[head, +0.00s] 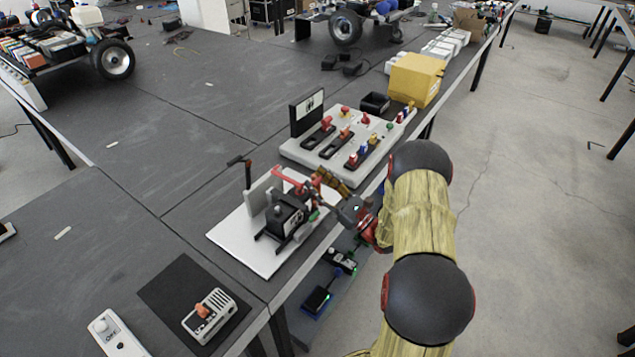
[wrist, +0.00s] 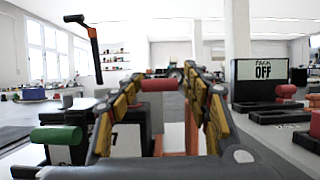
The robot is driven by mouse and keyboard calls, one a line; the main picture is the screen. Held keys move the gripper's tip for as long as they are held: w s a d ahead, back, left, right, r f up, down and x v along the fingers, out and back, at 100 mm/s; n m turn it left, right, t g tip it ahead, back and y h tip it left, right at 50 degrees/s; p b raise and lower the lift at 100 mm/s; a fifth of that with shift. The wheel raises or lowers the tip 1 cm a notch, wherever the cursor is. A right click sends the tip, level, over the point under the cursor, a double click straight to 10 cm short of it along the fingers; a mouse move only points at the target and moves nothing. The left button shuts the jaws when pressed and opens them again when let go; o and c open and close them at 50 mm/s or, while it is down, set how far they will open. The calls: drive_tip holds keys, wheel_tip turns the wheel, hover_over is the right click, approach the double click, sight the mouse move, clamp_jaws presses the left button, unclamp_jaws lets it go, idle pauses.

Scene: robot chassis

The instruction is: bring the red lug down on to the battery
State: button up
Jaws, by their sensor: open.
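The black battery (head: 287,217) sits on a white board near the table's front edge. The red lug (head: 293,180) shows above it, partly hidden by my gripper and other red parts. I cannot tell whether it touches the battery. My gripper (head: 320,181) is open beside the red part, reaching in from the right. In the wrist view, my gripper's yellow and black fingers (wrist: 163,84) stand on either side of a red cylindrical piece (wrist: 158,86), with an apparent gap. The battery is largely hidden there behind the fingers.
A green-ended part (wrist: 56,135) is left of the fingers. A black upright lever (head: 247,172) stands behind the battery. Bare board (head: 237,240) shows left of the battery.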

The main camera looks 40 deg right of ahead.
drive_tip(key=shift+f, duration=0.2)
drive_tip(key=v, duration=1.2)
drive_tip(key=shift+r, duration=0.2)
